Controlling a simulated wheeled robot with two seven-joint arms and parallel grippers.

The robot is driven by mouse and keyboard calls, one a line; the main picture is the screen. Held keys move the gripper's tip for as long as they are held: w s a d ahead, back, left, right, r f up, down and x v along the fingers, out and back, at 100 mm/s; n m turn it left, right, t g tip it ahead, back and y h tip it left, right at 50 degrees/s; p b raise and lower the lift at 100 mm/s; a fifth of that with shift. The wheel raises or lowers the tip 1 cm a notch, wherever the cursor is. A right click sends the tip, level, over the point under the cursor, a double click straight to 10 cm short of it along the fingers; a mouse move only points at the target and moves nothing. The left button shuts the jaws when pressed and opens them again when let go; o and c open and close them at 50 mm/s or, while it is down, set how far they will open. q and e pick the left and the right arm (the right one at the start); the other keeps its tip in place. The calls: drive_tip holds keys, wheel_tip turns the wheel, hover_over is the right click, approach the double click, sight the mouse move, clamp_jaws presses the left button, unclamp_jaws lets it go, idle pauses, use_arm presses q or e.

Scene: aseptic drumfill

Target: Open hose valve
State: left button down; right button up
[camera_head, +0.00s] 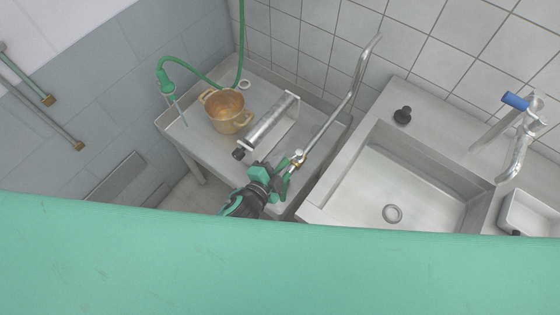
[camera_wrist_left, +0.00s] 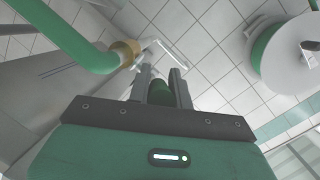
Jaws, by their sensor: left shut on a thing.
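The hose valve (camera_head: 298,159) is a small metal fitting with brass on it. It sits at the lower end of a long steel pipe (camera_head: 338,108), by the front right of the steel table. My left gripper (camera_head: 284,180) is right at the valve, its fingers shut on a green part there. In the left wrist view my left gripper (camera_wrist_left: 164,92) has a dark green rounded piece between its fingers. The exact angle of the valve's handle is hidden. My right gripper is not in view.
The steel table (camera_head: 190,142) holds a brass pot (camera_head: 227,110), a steel cylinder (camera_head: 268,122) and a green hose (camera_head: 203,74). A steel sink (camera_head: 375,180) stands to the right, with a blue-handled tap (camera_head: 516,102). A large green surface (camera_head: 280,265) fills the near foreground.

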use_arm(q)
drive_tip(key=c, duration=1.3)
unclamp_jaws()
drive_tip(key=shift+s+a, duration=0.1)
drive_tip(key=shift+s, duration=0.15)
drive_tip(key=shift+b+v, duration=1.8)
drive_tip(key=shift+v, duration=4.85)
drive_tip(key=shift+w, duration=0.1)
